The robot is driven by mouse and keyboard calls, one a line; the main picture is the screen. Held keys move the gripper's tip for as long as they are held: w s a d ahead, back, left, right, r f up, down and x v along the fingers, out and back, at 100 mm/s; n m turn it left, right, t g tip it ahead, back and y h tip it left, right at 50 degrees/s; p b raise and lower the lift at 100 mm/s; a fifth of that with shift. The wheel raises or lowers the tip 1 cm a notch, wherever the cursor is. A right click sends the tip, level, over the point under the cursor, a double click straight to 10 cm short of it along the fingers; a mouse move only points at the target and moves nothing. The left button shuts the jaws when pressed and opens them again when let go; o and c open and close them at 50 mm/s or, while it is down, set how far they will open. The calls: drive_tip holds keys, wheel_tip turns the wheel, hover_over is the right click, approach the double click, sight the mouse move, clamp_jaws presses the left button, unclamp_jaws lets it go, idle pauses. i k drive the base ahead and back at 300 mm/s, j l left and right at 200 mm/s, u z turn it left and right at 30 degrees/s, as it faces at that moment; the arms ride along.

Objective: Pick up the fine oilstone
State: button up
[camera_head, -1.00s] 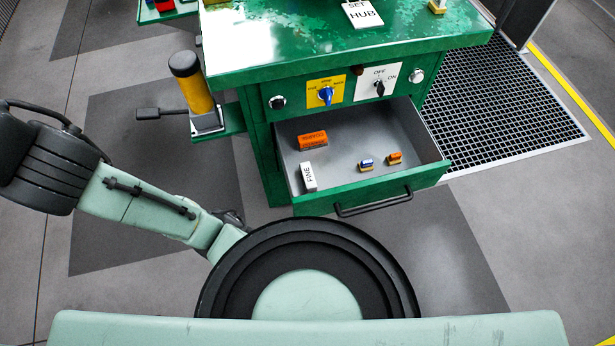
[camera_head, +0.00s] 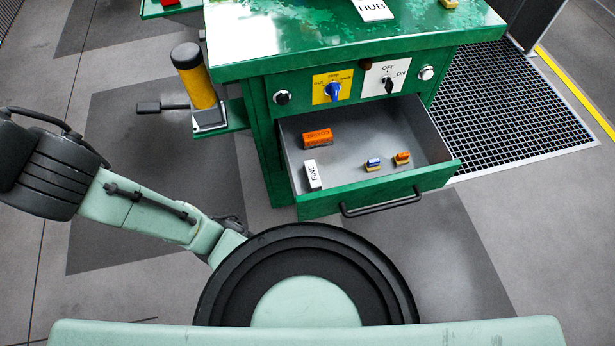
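The fine oilstone (camera_head: 313,175) is a small white block with "FINE" in black letters on it. It lies in the front left part of the open drawer (camera_head: 410,181) of the green bench. Behind it in the drawer lies an orange block marked "COARSE" (camera_head: 317,139). My arm (camera_head: 150,210) reaches from the left toward the middle of the picture, outside the drawer. My gripper is not clearly visible; the arm's end is hidden behind my own body parts.
A small blue block (camera_head: 373,164) and a small orange block (camera_head: 402,158) lie in the drawer's right part. The drawer has a dark front handle (camera_head: 383,204). Knobs sit on the panel above. A yellow post (camera_head: 196,86) with a black top stands left of the bench. A floor grate (camera_head: 515,110) is at right.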

sight(314, 183)
drive_tip(key=l+u, duration=0.1)
drive_tip(key=u, duration=0.3)
drive_tip(key=l+u, duration=0.15)
drive_tip(key=u, duration=0.25)
drive_tip(key=l+u, duration=0.15)
drive_tip(key=u, duration=0.2)
drive_tip(key=k+l+u, duration=0.1)
drive_tip(key=l+u, duration=0.15)
drive_tip(key=k+l+u, duration=0.1)
drive_tip(key=l+u, duration=0.15)
drive_tip(key=l, duration=0.2)
drive_tip(key=k+l+u, duration=0.35)
drive_tip(key=l, duration=0.25)
drive_tip(key=k+l+u, duration=0.1)
drive_tip(key=l, duration=0.25)
drive_tip(key=k+l+u, duration=0.1)
drive_tip(key=k+l, duration=0.85)
drive_tip(key=l, duration=0.3)
drive_tip(key=k+l, duration=0.2)
drive_tip(key=k, duration=0.15)
drive_tip(key=i+u, duration=0.05)
